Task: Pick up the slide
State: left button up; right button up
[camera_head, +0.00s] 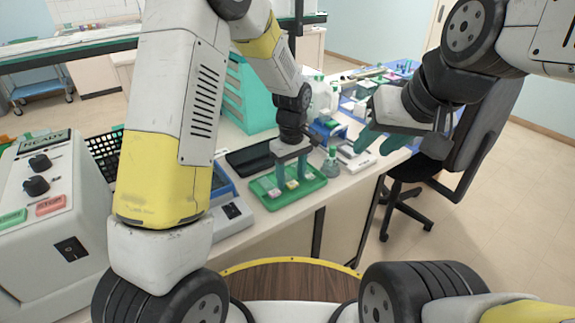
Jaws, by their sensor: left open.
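My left gripper (292,174) is open and points down over a green tray (262,200) on the bench. Its two fingers are apart, with the tips low over the tray. Small pale pieces, one of them a whitish piece (273,193), lie in the tray near the fingertips. They are too small for me to tell which is the slide. My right gripper (384,140) is to the right, beyond the bench's near edge in the picture, away from the tray; its jaw gap is not clear.
A small bottle (331,163) stands right of the tray, beside a white device (356,157). A dark flat pad (250,160) lies behind the tray. A control box (45,205) is at left. A black chair (405,195) stands at right.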

pick_arm(q)
jog(key=shift+f, duration=0.15)
jog(key=shift+c, duration=0.2)
grip_shut()
